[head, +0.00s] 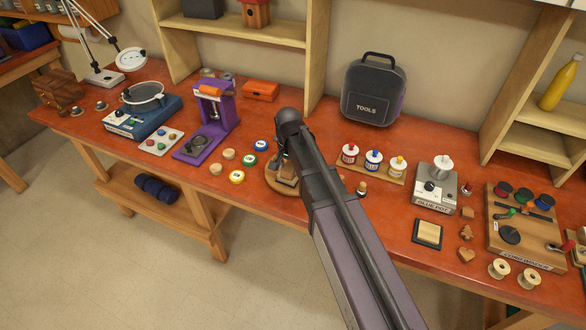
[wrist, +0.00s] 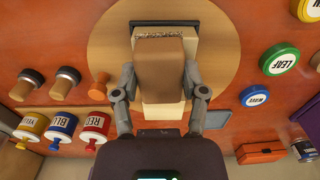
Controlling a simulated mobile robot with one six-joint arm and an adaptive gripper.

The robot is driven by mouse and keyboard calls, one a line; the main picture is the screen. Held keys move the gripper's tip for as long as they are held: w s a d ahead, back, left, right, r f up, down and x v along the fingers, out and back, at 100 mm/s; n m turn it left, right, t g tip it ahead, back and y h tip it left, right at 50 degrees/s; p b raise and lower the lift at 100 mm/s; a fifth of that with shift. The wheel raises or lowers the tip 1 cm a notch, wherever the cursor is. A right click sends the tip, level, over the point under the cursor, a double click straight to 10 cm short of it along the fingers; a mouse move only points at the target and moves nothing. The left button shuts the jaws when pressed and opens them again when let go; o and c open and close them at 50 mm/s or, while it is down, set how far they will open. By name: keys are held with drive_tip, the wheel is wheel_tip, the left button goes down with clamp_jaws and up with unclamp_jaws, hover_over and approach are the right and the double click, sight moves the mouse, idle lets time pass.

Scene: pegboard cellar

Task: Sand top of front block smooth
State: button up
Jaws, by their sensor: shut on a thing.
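My gripper (wrist: 160,78) is shut on a brown sanding block (wrist: 160,60) with a speckled, gritty strip along one edge. The sanding block covers part of a pale wooden block (wrist: 163,117); the wrist view does not show clearly whether they touch. The pale block's top is mostly hidden. Both are over a round wooden board (wrist: 225,45), with a dark piece (wrist: 190,28) behind the sanding block. In the head view my arm hides most of the gripper and blocks, and the round board (head: 271,181) shows beside it.
Lidded pots, including a green one (head: 260,145), stand left of the board. A rack with red, blue and yellow bottles (head: 373,160), two wooden-handled stamps (head: 361,186) and a pad (head: 427,233) lie to its right. A tool case (head: 373,90) stands behind.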

drive_tip(key=shift+w+a, duration=0.1)
drive_tip(key=shift+a, duration=0.05)
drive_tip(key=shift+w+a, duration=0.35)
drive_tip(key=shift+a, duration=0.45)
drive_tip(key=shift+w+a, duration=0.3)
drive_tip(key=shift+a, duration=0.45)
wheel_tip(320, 180, up, 6)
drive_tip(key=p, duration=0.6)
drive_tip(key=shift+r, duration=0.1)
drive_tip(key=shift+r+p, duration=1.45)
drive_tip(key=shift+p, duration=0.25)
drive_tip(key=shift+f, duration=0.1)
